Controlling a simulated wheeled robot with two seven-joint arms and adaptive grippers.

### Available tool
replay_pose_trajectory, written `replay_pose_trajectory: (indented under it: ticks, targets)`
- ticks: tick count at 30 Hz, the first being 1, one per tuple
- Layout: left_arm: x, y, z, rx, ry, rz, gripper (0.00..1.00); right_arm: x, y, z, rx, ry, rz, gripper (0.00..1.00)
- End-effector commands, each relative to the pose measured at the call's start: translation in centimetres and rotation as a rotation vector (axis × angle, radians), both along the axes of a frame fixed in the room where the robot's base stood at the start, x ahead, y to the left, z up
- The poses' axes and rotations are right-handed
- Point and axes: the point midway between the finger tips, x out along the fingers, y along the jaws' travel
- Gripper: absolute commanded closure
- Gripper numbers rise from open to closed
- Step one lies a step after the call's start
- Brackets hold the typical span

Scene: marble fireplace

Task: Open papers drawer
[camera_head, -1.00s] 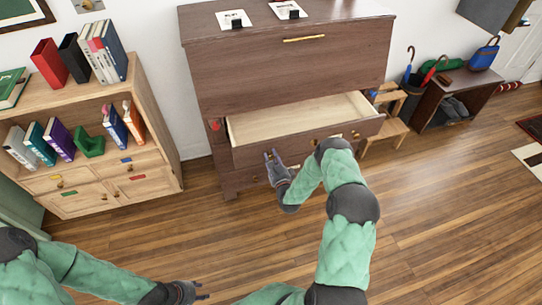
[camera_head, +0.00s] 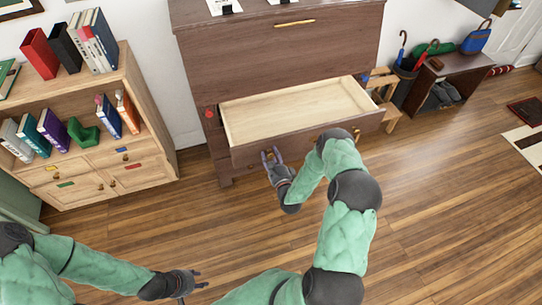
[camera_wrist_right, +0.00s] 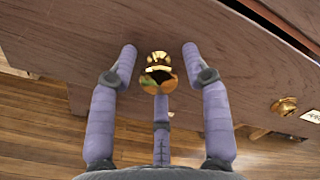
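A dark wooden drawer (camera_head: 303,143) stands pulled out of the cabinet (camera_head: 290,55), and its pale empty inside shows. My right gripper (camera_head: 271,155) is at the left part of the drawer front. In the right wrist view, the fingers of my right gripper (camera_wrist_right: 160,50) stand apart on either side of a gold knob (camera_wrist_right: 158,68), with gaps between them and it. A second knob (camera_wrist_right: 284,105) and a cut-off white label (camera_wrist_right: 312,117) show to the right. My left gripper (camera_head: 200,278) is low in the head view, fingers apart, empty, away from the cabinet.
A pale bookshelf (camera_head: 150,140) with books and small drawers stands left of the cabinet. A small step stool (camera_head: 390,115) and a dark bench (camera_head: 445,85) stand to its right. The wooden floor (camera_head: 440,210) at the right front is clear.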

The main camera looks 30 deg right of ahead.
Motion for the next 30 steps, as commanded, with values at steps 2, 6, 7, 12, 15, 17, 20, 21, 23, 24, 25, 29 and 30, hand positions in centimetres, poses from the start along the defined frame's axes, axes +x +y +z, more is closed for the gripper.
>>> replay_pose_trajectory:
  ticks: [2, 6, 7, 12, 15, 17, 20, 21, 23, 24, 25, 29, 30]
  targets:
    - [0.0, 0.0, 0.0, 0.000, 0.000, 0.000, 0.60, 0.0, 0.0, 0.0, 0.000, 0.001, 0.001, 0.45]
    - [0.0, 0.0, 0.0, 0.000, 0.000, 0.000, 0.60, 0.0, 0.1, 0.0, 0.001, 0.000, 0.001, 0.45]
    - [0.0, 0.0, 0.0, 0.000, 0.000, 0.000, 0.60, 0.0, 0.1, 0.0, 0.001, 0.000, 0.001, 0.45]
    - [0.0, 0.0, 0.0, 0.000, 0.000, 0.000, 0.60, -0.5, 0.2, 0.0, 0.001, 0.001, 0.002, 0.45]
    - [0.0, 0.0, 0.0, 0.000, 0.000, 0.000, 0.60, -1.7, 0.5, -0.1, 0.003, 0.003, 0.002, 0.45]
    - [0.0, 0.0, 0.0, 0.000, 0.000, 0.000, 0.60, -2.7, 0.7, -0.1, 0.004, 0.003, 0.000, 0.45]
    - [0.0, 0.0, 0.0, 0.000, 0.000, 0.000, 0.60, -4.7, 1.1, -0.1, 0.003, 0.004, -0.001, 0.45]
    - [0.0, 0.0, 0.0, 0.000, 0.000, 0.000, 0.60, -5.5, 1.3, -0.1, 0.004, 0.003, -0.001, 0.45]
    - [0.0, 0.0, 0.0, 0.000, 0.000, 0.000, 0.60, -6.7, 1.6, -0.1, 0.003, 0.004, -0.001, 0.45]
    - [0.0, 0.0, 0.0, 0.000, 0.000, 0.000, 0.60, -7.4, 1.8, -0.1, 0.003, 0.002, 0.000, 0.45]
    - [0.0, 0.0, 0.0, 0.000, 0.000, 0.000, 0.60, -8.0, 1.9, -0.1, 0.003, 0.004, -0.001, 0.45]
    - [0.0, 0.0, 0.0, 0.000, 0.000, 0.000, 0.60, -9.9, 2.3, -0.1, 0.002, 0.002, -0.002, 0.45]
    - [0.0, 0.0, 0.0, 0.000, 0.000, 0.000, 0.60, -10.3, 2.4, -0.1, 0.001, 0.001, 0.000, 0.45]
